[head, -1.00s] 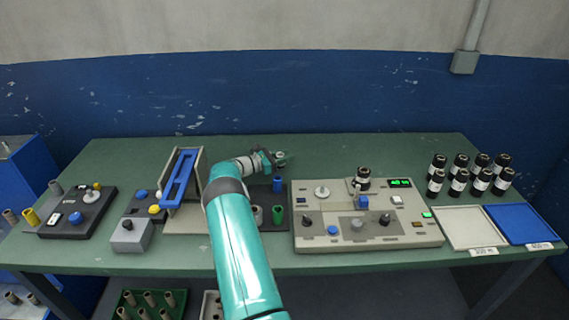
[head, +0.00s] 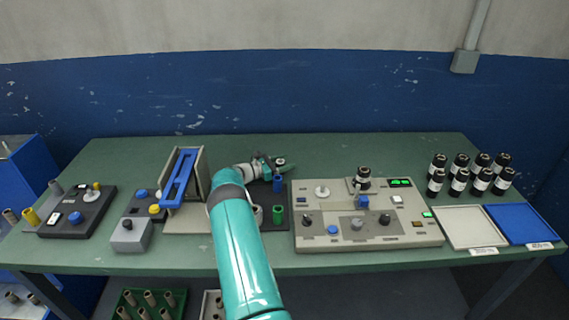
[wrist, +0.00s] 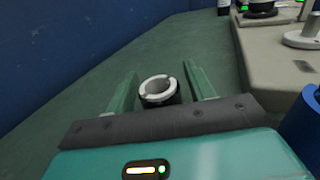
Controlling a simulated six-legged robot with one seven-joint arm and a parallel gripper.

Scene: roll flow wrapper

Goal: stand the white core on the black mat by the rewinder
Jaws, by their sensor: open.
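My gripper (head: 281,166) is open at the back of the table, low over the green top. In the wrist view its fingers (wrist: 159,88) stand on either side of a short hollow cylinder (wrist: 160,91) with a white ring top and a dark side; I see gaps at both sides. The cylinder also shows in the head view (head: 280,161). The black mat (head: 268,224) lies left of the grey control console, partly behind my arm. A pale, whitish cylinder (head: 258,214) stands on it, partly hidden by my arm, beside a green core (head: 278,214) and a blue core (head: 278,184).
The grey console (head: 340,240) with knobs borders the mat on the right. A blue-framed stand (head: 180,180) is to the left. Several black labelled rolls (head: 460,183), a white tray (head: 468,230) and a blue tray (head: 520,222) are at the right. The table's back strip is clear.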

